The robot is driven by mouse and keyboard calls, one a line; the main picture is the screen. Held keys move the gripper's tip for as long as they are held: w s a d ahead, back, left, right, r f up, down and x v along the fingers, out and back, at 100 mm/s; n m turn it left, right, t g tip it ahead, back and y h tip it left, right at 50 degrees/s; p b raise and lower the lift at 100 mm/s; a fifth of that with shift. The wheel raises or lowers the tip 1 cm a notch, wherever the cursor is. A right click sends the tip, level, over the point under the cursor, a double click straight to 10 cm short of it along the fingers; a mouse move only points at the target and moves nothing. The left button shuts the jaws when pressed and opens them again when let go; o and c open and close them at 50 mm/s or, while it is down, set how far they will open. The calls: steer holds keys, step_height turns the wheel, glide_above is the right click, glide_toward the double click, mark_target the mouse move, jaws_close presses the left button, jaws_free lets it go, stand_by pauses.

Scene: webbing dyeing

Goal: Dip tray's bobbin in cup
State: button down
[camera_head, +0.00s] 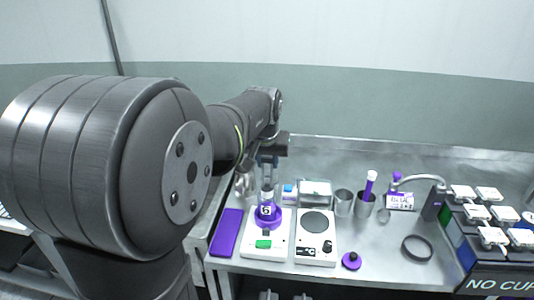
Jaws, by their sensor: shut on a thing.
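Nothing in view is clearly a bobbin. Two metal cups stand right of centre: one looks empty (343,203), the other (364,206) has a purple stick with a white top (370,184) in it. A small shallow metal tray (315,188) lies behind; its contents are unclear.
A purple pad (226,234) lies left of the white device (280,243). A second white device with a round plate (316,237) is to its right. A purple knob (351,261), dark ring (417,248), curved-arm stand (433,205) and rack of white pieces (490,212) stand further right.

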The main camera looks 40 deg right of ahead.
mark_target(267, 186)
steer(key=shift+f, duration=4.25)
steer(key=shift+r, duration=4.6)
steer(key=shift+r, duration=2)
